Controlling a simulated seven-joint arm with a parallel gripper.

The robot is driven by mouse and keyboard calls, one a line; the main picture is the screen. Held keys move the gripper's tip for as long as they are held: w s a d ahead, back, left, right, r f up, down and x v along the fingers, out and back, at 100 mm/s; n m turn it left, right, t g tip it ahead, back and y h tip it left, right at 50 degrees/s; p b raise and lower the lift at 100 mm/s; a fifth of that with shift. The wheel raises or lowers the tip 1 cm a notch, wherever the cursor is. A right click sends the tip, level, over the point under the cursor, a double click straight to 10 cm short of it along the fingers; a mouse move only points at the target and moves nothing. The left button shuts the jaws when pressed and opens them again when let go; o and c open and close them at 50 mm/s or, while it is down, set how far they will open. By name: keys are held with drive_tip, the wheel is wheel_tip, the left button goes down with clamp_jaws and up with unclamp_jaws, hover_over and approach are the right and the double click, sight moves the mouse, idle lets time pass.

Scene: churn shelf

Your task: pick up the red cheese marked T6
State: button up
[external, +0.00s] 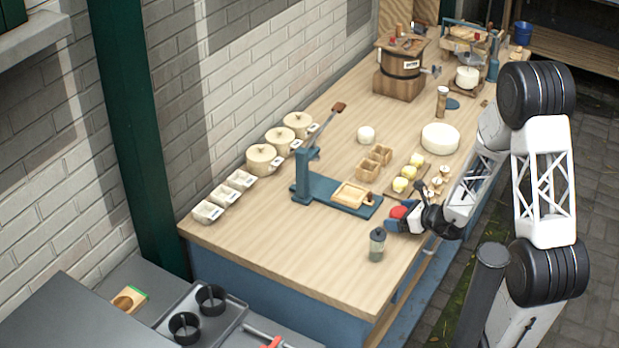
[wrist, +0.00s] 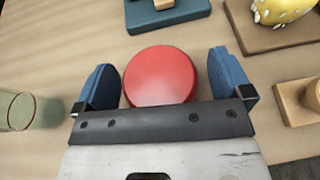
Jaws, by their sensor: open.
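The red cheese (wrist: 160,76) is a round disc with a smooth top; no T6 mark can be made out. In the wrist view it sits between the two blue fingers of my gripper (wrist: 164,80), with a small gap on each side. My gripper is open. In the external view the red cheese (external: 398,212) shows at my gripper (external: 398,218), low over the wooden table near its right edge, and is partly hidden by it.
A blue press (external: 318,185) with a wooden tray stands just left of my gripper. A board with yellow cheeses (external: 400,185) lies behind it. A grey-green jar (external: 376,244) stands in front, to the left. The table's front left part is clear.

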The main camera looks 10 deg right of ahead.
sight(401, 212)
drive_tip(key=shift+c, duration=0.5)
drive_tip(key=c, duration=1)
drive_tip(key=shift+r, duration=0.2)
drive_tip(key=shift+r, duration=0.75)
drive_tip(key=shift+s+r, duration=0.1)
drive_tip(key=shift+r, duration=0.85)
drive_tip(key=s, duration=0.5)
drive_tip(key=s+d+r, duration=0.1)
drive_tip(key=s, duration=0.9)
drive_tip(key=shift+s+d+r, duration=0.15)
drive_tip(key=shift+s+d, duration=0.1)
drive_tip(key=shift+s, duration=0.1)
